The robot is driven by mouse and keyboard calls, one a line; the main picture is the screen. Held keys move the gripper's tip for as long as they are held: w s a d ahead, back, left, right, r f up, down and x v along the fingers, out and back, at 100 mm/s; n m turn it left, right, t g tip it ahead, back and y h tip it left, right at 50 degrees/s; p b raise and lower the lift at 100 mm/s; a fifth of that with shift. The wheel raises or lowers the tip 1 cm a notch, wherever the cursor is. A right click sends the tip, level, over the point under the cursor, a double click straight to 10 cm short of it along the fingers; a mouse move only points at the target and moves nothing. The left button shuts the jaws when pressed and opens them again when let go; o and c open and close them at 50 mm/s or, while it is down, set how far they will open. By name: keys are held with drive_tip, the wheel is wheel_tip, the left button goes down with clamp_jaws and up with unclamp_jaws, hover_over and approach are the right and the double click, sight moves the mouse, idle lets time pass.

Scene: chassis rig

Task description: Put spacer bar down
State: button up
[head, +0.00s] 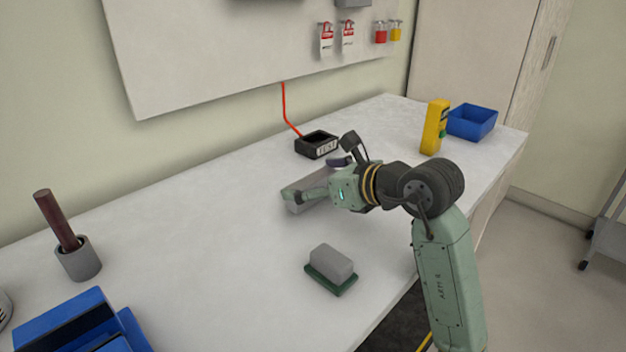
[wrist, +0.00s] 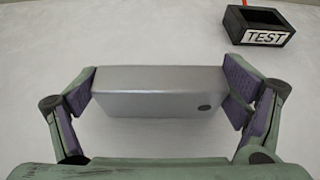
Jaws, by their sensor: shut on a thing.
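The spacer bar is a plain silver-grey block with a dark round spot near one end. It shows in the wrist view (wrist: 160,90) and, partly hidden by my gripper, in the head view (head: 296,204). My gripper (wrist: 162,94) has its purple-padded fingers at the two ends of the bar and is shut on it. In the head view, my gripper (head: 316,182) is low over the middle of the white bench (head: 210,215). I cannot tell whether the bar touches the bench top.
A black TEST box (head: 317,146) stands just behind the bar. A grey block on a green base (head: 331,269) is in front. A yellow device (head: 435,127) and blue bin (head: 472,121) are at right; a grey cup (head: 78,260) is left. Bench left of the bar is clear.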

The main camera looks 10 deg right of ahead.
drive_tip(key=shift+f, duration=0.25)
drive_tip(key=o, duration=1.2)
drive_tip(key=shift+r+p, duration=0.4)
drive_tip(key=shift+r, duration=0.15)
drive_tip(key=b+v, duration=0.1)
drive_tip(key=v, duration=0.4)
drive_tip(key=b+v, duration=0.1)
drive_tip(key=v, duration=0.5)
drive_tip(key=shift+s+f+b, duration=0.1)
drive_tip(key=shift+f+b, duration=0.15)
drive_tip(key=shift+b, duration=0.15)
drive_tip(key=shift+s+d+r, duration=0.2)
drive_tip(key=shift+s+d, duration=0.05)
drive_tip(key=shift+s, duration=0.1)
